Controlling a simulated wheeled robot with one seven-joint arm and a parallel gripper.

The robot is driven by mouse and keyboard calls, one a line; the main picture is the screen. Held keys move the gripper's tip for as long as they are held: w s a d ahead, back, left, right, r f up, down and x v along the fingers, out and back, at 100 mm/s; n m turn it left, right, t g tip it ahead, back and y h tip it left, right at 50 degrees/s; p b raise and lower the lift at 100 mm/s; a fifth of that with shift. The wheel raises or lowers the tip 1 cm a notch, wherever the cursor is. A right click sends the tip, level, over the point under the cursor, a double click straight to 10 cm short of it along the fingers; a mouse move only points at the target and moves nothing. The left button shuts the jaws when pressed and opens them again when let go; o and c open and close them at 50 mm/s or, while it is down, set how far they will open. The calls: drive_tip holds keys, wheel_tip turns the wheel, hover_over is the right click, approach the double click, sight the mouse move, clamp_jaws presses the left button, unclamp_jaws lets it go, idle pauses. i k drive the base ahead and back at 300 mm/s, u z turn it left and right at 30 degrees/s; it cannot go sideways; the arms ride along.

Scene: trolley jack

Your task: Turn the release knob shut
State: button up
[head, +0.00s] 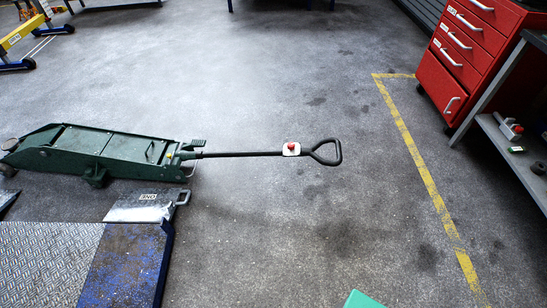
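A green trolley jack (115,146) lies low on the floor at the left. Its long black handle (235,154) reaches out level to the right and ends in a D-shaped grip (328,152). A small red knob (291,146) sits on a white plate (286,153) on the handle, just before the grip. The knob is too small here to tell how far it is turned. My gripper is not in this view, and nothing touches the knob or the handle.
A ramp with a checkered metal plate (50,248) and blue edge stands at the lower left. A red drawer cabinet (466,80) and a grey shelf unit (512,150) stand at the right. Open floor surrounds the handle, with a yellow line (421,170) further right.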

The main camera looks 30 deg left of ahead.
sight(291, 145)
drive_tip(key=k, duration=0.45)
drive_tip(key=u, duration=0.9)
drive_tip(key=i, duration=1.75)
drive_tip(key=u, duration=0.25)
